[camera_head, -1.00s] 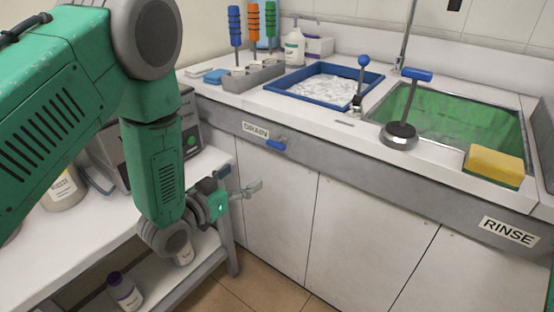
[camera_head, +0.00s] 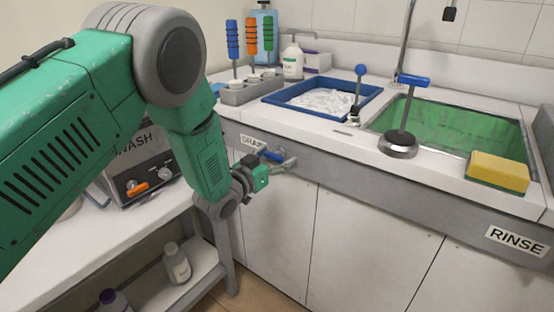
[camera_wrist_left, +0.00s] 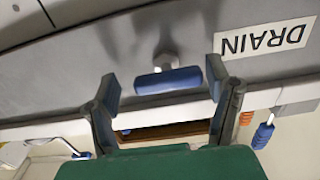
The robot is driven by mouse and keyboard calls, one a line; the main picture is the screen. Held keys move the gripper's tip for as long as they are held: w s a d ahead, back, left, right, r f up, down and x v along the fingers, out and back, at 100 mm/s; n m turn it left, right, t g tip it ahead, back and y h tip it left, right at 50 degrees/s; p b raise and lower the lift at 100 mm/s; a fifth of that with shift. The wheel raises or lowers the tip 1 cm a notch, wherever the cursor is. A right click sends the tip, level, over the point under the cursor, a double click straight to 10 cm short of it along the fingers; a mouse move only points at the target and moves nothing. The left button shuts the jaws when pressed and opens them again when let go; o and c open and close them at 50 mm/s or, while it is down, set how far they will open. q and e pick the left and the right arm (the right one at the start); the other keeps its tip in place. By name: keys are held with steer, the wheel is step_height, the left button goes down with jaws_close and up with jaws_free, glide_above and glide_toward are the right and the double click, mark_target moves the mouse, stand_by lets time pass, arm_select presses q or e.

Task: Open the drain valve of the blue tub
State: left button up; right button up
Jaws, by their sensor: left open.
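The blue tub (camera_head: 300,112) is set in the white counter, with whitish foam in it. The drain valve's blue handle (camera_head: 273,156) sticks out from the grey counter front below the tub, beside the DRAIN label (camera_head: 251,142). My left gripper (camera_head: 285,160) is at the handle, its fingers partly overlapping it in the head view. In the left wrist view, the blue handle (camera_wrist_left: 168,80) lies crosswise between the two open fingers, with a small gap to each. The label (camera_wrist_left: 262,40) appears upside down there. My right gripper is out of view.
A green rinse basin (camera_head: 440,125), a blue-handled plunger (camera_head: 398,145) and a yellow sponge (camera_head: 498,171) are on the right. A wash unit (camera_head: 145,165) stands on the left bench, with a bottle (camera_head: 177,264) on the shelf below. The cabinet front is clear.

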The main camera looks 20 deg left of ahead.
arm_select(q)
steer(key=shift+w+a+f, duration=0.1)
steer(key=shift+a, duration=0.45)
steer(key=shift+c, duration=0.9)
steer(key=c, duration=0.6)
steer(key=shift+d, duration=0.1)
steer(key=c, duration=0.4)
steer(key=shift+d, duration=0.2)
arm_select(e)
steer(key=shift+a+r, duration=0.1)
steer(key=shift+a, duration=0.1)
